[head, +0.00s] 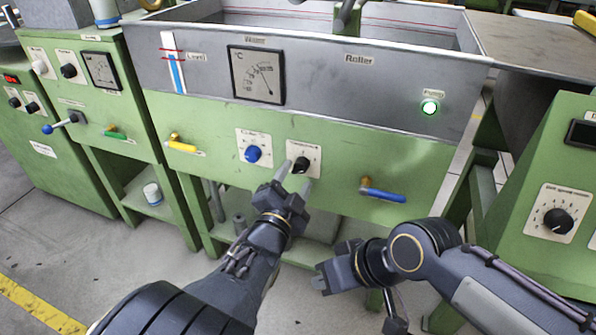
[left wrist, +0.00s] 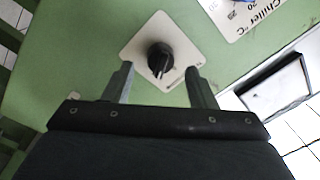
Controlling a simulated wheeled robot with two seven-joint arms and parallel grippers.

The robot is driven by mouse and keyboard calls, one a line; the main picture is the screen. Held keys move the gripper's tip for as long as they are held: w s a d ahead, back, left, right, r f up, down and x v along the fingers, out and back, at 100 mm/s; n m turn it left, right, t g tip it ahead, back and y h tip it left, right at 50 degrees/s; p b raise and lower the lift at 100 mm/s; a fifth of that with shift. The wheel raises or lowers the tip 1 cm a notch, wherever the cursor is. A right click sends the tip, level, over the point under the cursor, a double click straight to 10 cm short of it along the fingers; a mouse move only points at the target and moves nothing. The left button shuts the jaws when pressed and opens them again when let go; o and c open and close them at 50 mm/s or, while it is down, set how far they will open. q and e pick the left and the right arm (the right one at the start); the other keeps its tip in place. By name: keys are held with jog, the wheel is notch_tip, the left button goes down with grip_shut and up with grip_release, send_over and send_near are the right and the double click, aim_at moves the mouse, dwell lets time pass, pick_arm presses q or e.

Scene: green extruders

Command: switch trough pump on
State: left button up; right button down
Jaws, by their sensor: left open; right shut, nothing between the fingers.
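A black rotary knob (head: 302,165) on a white plate sits on the green front panel of the trough. Its small label is too blurred to read. The knob also shows in the left wrist view (left wrist: 160,57), with its pointer line towards the gripper. My left gripper (head: 294,179) is open, its fingers apart at either side of the knob's lower end; in the left wrist view (left wrist: 160,80) the knob lies just ahead between them. My right gripper (head: 319,282) is shut and empty, low in front of the machine.
A blue chiller knob (head: 253,153) is just left of the black knob. A blue-handled valve (head: 382,192) sticks out to the right, a yellow-handled valve (head: 182,144) to the left. A green cabinet with a knob (head: 558,220) stands at the right.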

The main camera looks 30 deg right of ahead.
pick_arm(q)
jog(key=v, duration=0.5)
jog(key=shift+s+a+p, duration=0.1)
jog(key=shift+p, duration=0.3)
jog(key=w+a+n+g+y, duration=0.15)
jog(key=a+n+y, duration=0.4)
jog(key=a, duration=0.75)
jog(key=w+a+n+g+y, duration=0.1)
jog(key=w+a+n+y, duration=0.15)
jog(key=a+n, duration=0.75)
jog(key=s+a+f+n+g+y, duration=0.2)
jog(key=s+a+n+g, duration=0.3)
jog(key=s+a, duration=1.55)
notch_tip(320, 180, up, 37)
jog(key=p, duration=3.7)
jog(key=shift+d+n+t, duration=0.35)
jog(key=shift+d, duration=0.1)
